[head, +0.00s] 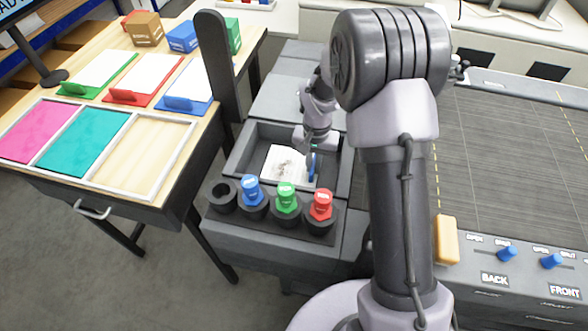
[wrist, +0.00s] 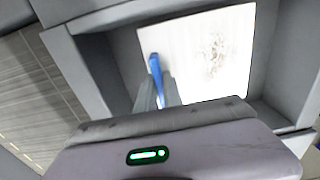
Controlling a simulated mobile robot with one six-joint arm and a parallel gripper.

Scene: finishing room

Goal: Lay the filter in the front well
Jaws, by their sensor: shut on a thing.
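A white square filter (head: 283,163) with a brown stain and a blue tab is inside an open grey well (head: 248,150) of the dark cabinet. In the wrist view the filter (wrist: 222,55) appears tilted against the well's walls (wrist: 90,65). My gripper (head: 313,150) reaches down into this well from behind. It is shut on the filter's blue tab (wrist: 155,70), at the filter's right edge in the head view. Whether the filter touches the well's floor cannot be told. My fingers are partly hidden in the head view.
Bottles with blue, green and red caps (head: 286,196) stand in holders along the well's front. Flat grey panels (head: 290,98) lie behind it. White sheets with coloured tabs (head: 145,78) lie on the left table. Blue sliders (head: 507,253) labelled BACK and FRONT are at right.

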